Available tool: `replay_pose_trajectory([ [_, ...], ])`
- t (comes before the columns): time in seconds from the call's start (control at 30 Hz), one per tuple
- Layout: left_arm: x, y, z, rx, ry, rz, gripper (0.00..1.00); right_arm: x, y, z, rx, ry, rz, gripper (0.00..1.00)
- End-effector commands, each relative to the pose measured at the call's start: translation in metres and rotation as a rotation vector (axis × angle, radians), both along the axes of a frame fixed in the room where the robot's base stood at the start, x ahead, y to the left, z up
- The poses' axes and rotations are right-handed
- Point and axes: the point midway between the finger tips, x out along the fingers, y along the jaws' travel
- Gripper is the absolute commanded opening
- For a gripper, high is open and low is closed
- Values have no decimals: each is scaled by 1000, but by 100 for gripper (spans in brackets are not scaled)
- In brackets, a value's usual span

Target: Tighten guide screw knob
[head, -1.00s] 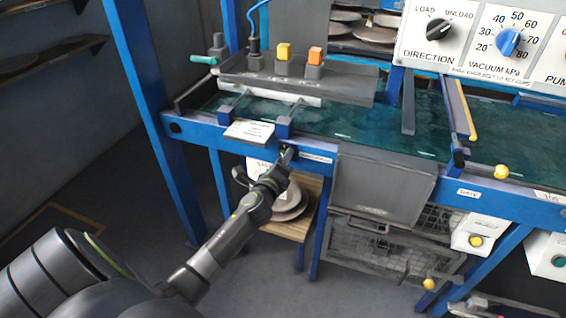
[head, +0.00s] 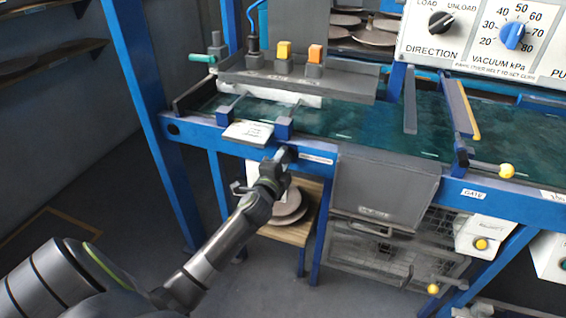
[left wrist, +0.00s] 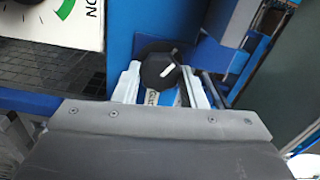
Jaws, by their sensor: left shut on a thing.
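The guide screw knob (left wrist: 158,70) is black and round with a white pointer mark, and shows in the left wrist view against the blue frame. My left gripper (left wrist: 163,84) has its two pale fingers on either side of the knob and is shut on it. In the head view my left gripper (head: 284,158) reaches the front blue rail, just left of a small white label. The knob is mostly hidden by the gripper there. My right gripper is not in view.
A white sign plate (head: 249,132) sits on the rail left of my gripper. A grey panel (head: 385,188) hangs to its right. Below is a wooden shelf (head: 290,233) with stacked plates. The green belt (head: 345,125) lies behind the rail.

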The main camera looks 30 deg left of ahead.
Motion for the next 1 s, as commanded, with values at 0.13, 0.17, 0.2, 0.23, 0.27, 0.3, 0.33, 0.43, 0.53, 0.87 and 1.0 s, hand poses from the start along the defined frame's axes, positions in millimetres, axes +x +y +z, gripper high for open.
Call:
replay_pose_trajectory([
  [0.13, 0, 0, -2, -20, -2, 2, 15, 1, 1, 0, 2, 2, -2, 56],
  [0.17, 0, 0, -2, -22, -2, 2, 15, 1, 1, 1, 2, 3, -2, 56],
  [0.2, 0, 0, -2, -24, -2, 2, 15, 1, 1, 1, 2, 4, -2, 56],
  [0.23, 0, 0, -2, -25, -3, 2, 15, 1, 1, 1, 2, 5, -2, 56],
  [0.27, 0, 0, -1, -26, -3, 2, 15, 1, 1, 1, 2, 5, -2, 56],
  [0.3, -1, 0, -1, -26, -3, 2, 15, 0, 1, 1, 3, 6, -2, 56],
  [0.33, -1, 0, -1, -26, -3, 2, 15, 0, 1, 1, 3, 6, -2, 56],
  [0.43, -1, 0, -2, -25, -3, 2, 15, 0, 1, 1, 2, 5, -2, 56],
  [0.53, -1, 0, -2, -25, -2, 1, 15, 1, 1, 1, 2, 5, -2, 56],
  [0.87, 0, 0, -1, -23, -3, 1, 58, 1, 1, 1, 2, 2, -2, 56],
  [1.0, -2, 0, -1, -23, -4, 1, 58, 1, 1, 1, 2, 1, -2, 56],
])
